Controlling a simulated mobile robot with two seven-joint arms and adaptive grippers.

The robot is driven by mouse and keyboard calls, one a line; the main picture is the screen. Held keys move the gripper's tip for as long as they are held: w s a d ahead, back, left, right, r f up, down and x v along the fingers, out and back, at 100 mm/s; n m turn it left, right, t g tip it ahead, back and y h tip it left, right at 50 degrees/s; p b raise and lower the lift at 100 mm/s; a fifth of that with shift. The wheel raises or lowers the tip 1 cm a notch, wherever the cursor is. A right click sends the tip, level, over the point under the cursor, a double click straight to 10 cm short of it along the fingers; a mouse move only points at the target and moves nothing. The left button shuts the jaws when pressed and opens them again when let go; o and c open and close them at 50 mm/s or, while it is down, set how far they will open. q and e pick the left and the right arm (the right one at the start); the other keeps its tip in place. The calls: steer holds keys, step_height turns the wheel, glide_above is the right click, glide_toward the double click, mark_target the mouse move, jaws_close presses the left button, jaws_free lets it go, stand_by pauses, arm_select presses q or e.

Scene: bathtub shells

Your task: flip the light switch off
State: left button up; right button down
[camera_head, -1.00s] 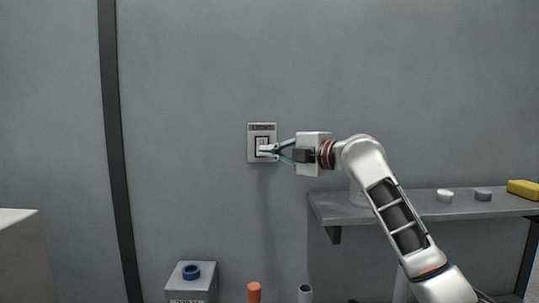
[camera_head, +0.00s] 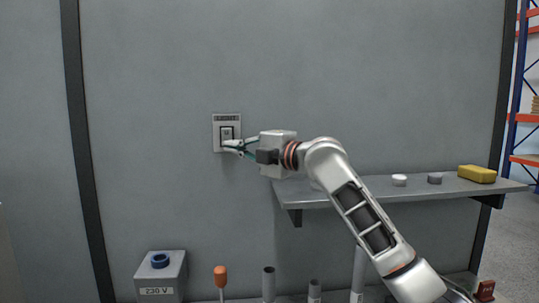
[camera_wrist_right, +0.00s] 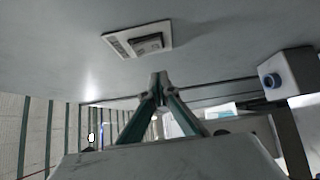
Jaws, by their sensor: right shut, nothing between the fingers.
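The light switch (camera_head: 227,131) is a pale plate with a dark-framed rocker on the grey wall. It also shows in the right wrist view (camera_wrist_right: 138,41), above and a little left of the fingertips. My right gripper (camera_head: 228,145) is shut and empty, its fingertips at the lower part of the rocker in the head view. In the right wrist view the closed fingertips (camera_wrist_right: 159,80) appear just below the plate; I cannot tell whether they touch it. The rocker's position is too small to read. My left gripper is not in view.
A grey shelf (camera_head: 350,187) on the right carries a yellow block (camera_head: 477,174) and two small round pieces. Below stand a grey 230 V box (camera_head: 160,275) with a blue ring, an orange-topped handle (camera_head: 221,276) and grey tubes. The wall around the switch is clear.

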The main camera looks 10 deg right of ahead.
arm_select(q)
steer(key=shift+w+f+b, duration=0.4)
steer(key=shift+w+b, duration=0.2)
steer(key=shift+b, duration=0.2)
arm_select(e)
steer(key=f+v, duration=0.1)
steer(key=v, duration=0.8)
steer(key=shift+d, duration=0.15)
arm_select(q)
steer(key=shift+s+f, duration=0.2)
arm_select(e)
steer(key=shift+w, duration=0.15)
